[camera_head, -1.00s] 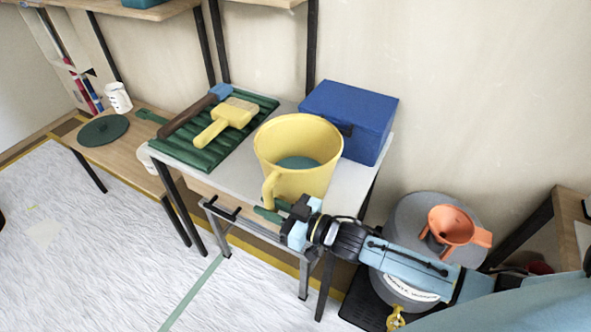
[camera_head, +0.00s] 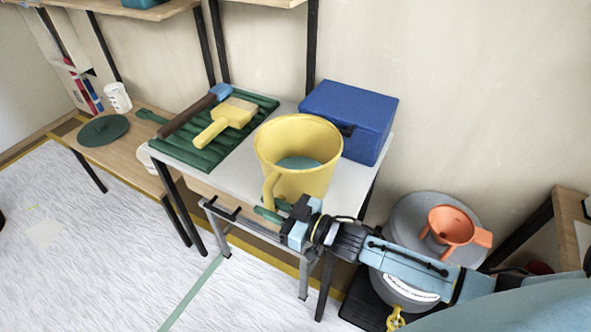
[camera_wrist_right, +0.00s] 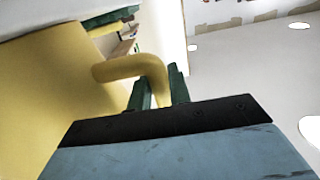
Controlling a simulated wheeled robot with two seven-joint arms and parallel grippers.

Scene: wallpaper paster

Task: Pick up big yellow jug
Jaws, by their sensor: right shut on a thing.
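My left gripper is not in view.
A blue box (camera_head: 346,115) stands right behind the jug. A yellow brush (camera_head: 226,120) and a dark-handled tool (camera_head: 189,115) lie on a green ribbed mat (camera_head: 180,153) to the left. An orange funnel (camera_head: 453,227) sits on a grey bucket (camera_head: 409,208) at right.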

